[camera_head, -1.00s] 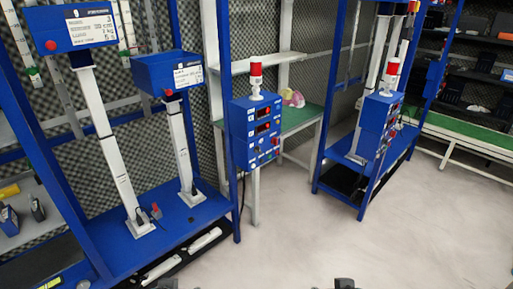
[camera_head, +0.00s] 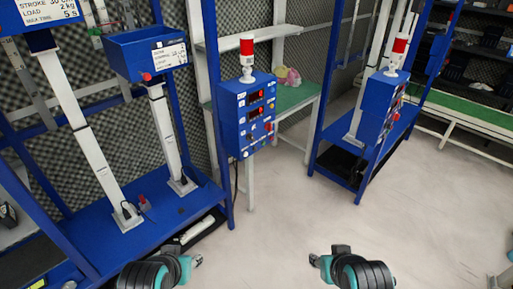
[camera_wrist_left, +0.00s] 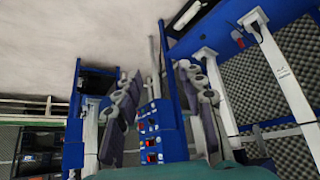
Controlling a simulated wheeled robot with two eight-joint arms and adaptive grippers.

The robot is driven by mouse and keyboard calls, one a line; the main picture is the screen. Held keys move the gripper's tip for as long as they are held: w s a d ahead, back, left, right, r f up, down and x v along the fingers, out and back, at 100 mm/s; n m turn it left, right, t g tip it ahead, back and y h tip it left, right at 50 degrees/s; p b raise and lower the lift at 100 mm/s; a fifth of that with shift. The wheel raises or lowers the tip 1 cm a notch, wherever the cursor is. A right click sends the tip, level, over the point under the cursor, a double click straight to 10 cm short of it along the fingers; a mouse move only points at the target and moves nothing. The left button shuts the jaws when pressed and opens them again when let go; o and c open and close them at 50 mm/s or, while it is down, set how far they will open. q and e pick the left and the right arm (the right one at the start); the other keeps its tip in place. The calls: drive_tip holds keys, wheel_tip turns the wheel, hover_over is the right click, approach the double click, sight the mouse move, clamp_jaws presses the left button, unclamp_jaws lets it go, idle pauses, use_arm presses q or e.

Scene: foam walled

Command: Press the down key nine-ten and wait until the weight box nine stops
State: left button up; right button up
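A blue control box (camera_head: 248,117) with red displays, small keys and a red-and-white beacon (camera_head: 247,55) on top is fixed beside the near blue rack. Its key labels are too small to read. It also shows upside down between my left fingers in the left wrist view (camera_wrist_left: 157,130). Two blue weight boxes stand on white posts: one at the top left (camera_head: 40,14), cut by the frame, and one beside it (camera_head: 147,52). Their numbers are not readable.
The near blue rack's base (camera_head: 165,222) lies at the left. A second blue rack with another control box (camera_head: 380,108) stands to the right. A green-topped table (camera_head: 290,98) is behind. The pale floor (camera_head: 290,220) in the middle is clear.

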use_arm(q)
drive_tip(key=shift+w, duration=0.25)
drive_tip(key=shift+s, duration=0.15)
drive_tip(key=shift+c, duration=0.5)
clamp_jaws()
idle(0.6)
